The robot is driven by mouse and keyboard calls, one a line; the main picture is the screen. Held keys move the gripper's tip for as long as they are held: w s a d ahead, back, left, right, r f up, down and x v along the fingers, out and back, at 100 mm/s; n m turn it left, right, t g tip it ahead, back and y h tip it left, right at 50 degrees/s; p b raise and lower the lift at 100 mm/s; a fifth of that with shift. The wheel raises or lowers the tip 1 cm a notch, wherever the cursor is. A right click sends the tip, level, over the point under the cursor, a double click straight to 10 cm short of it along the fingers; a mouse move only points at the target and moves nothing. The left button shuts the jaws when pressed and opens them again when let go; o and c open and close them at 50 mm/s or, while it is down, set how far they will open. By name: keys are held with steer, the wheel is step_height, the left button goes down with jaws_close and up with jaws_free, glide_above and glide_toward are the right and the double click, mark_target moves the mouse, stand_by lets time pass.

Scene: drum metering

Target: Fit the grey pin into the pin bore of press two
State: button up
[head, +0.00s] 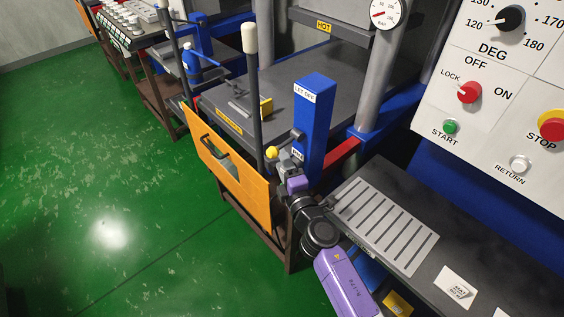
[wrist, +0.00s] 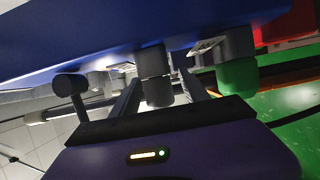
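A grey pin (wrist: 158,92) shows between my gripper's two fingers in the wrist view. Its upper end meets a grey collar (wrist: 152,61) under a large blue surface. I cannot tell how deep it sits or whether the fingers touch it. In the head view my gripper (head: 284,161) is at the lower left side of the blue post (head: 314,120) marked "LET OFF". The pin is not clear there. A yellow ball (head: 271,152) shows just beside the gripper. The frames do not show which press is press two.
A green cylinder (wrist: 237,77) under a grey collar is right of the fingers. A lever with a round grey end (wrist: 70,85) is at left. An orange panel (head: 229,160), a slatted shelf (head: 387,225) and a control panel (head: 490,100) surround the arm. Green floor is clear at left.

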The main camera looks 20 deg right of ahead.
steer(key=shift+s, duration=0.1)
steer(key=s, duration=0.7)
steer(key=shift+s+a, duration=0.3)
stand_by(0.7)
